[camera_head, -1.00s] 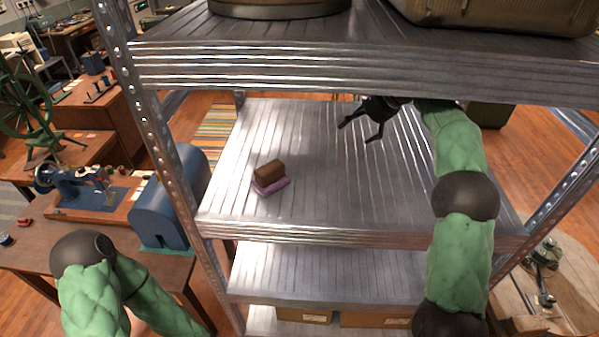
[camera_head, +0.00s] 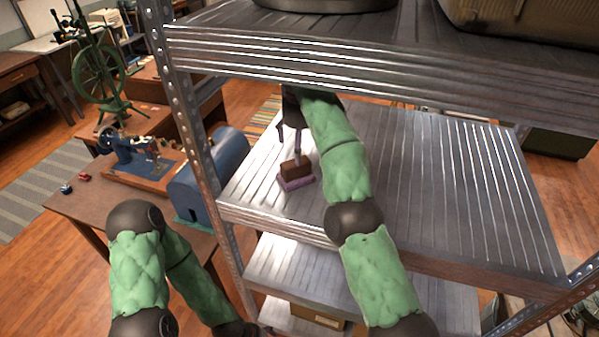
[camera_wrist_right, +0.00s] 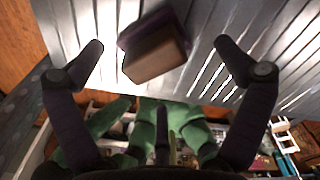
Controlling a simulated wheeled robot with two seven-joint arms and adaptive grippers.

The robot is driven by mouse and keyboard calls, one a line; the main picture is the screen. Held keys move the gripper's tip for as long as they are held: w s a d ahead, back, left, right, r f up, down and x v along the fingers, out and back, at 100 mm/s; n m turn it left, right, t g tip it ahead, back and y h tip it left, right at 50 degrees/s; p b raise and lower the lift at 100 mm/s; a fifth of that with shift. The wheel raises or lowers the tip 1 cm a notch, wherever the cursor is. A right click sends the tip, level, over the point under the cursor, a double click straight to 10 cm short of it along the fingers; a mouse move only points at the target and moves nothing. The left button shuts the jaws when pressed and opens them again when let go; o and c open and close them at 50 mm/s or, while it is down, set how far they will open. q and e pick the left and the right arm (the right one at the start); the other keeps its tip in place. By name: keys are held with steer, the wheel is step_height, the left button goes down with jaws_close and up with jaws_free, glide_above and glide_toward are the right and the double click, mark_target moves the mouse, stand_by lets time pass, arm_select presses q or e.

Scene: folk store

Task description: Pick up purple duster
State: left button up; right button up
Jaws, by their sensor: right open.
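The duster (camera_head: 296,173) lies on the middle metal shelf (camera_head: 420,190), near its front left part. It has a brown block on top and a purple base below. In the right wrist view the duster (camera_wrist_right: 155,55) sits between the two open fingers, beyond their tips, with space on both sides. My right gripper (camera_head: 289,141) is open above and just behind the duster, its fingers pointing down; its upper part is hidden by the upper shelf and arm. My left arm is at the lower left, outside the shelf; its gripper is not clearly seen.
The upper shelf (camera_head: 400,60) passes close above my right arm. A perforated metal post (camera_head: 195,130) stands to the left of the duster. The right part of the middle shelf is clear. A blue rounded case (camera_head: 213,172) and a sewing machine (camera_head: 140,150) stand on a table outside.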

mark_target(296, 170)
steer(key=shift+f, duration=0.45)
steer(key=shift+s+a+f+b, duration=0.2)
steer(key=shift+s+a+b, duration=0.1)
steer(key=shift+a+b, duration=0.25)
steer(key=shift+s+a+f+b, duration=0.2)
steer(key=shift+s+a+b, duration=0.1)
steer(key=shift+a, duration=0.3)
steer(key=shift+w+d+f+b, duration=0.2)
steer(key=shift+d+f+b, duration=0.5)
steer(key=shift+f, duration=0.05)
steer(key=f+b, duration=0.1)
steer(key=s+f+b, duration=0.1)
steer(key=f+b, duration=0.1)
steer(key=shift+a, duration=0.1)
steer(key=shift+w+f+b, duration=0.1)
steer(key=shift+f+b, duration=0.2)
steer(key=shift+f, duration=0.2)
arm_select(q)
step_height(296, 170, down, 7)
steer(key=shift+s+a, duration=0.15)
steer(key=shift+a, duration=0.3)
steer(key=shift+r, duration=0.1)
